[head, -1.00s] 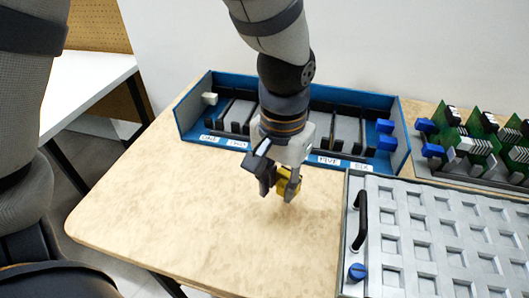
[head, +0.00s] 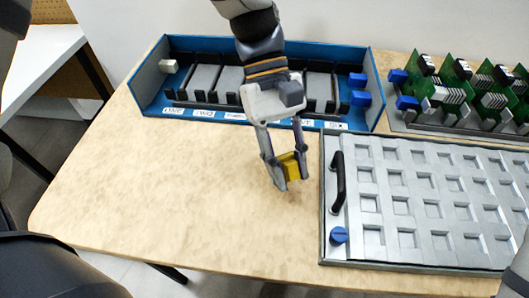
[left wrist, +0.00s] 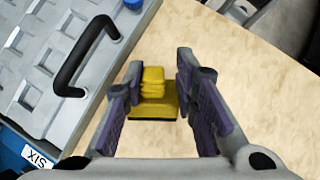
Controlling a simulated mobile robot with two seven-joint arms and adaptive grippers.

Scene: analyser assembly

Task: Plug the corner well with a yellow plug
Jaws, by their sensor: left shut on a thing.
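My left gripper (head: 292,181) is shut on a yellow plug (head: 289,165) and holds it over the table, just left of the grey well tray (head: 328,190). In the left wrist view the plug (left wrist: 153,82) sits between the two fingers, a rounded block on a wider, flat yellow base. The tray has rows of square wells, and those in view look empty. Its near-left corner well (head: 374,236) lies close to a blue knob (head: 338,235). My right gripper does not show.
A black handle (head: 338,180) stands up along the tray's left side. A blue-walled rack (head: 150,88) with slots and labels stands behind. Green circuit boards (head: 455,78) stand in a grey holder at the back right. The table's front left is clear.

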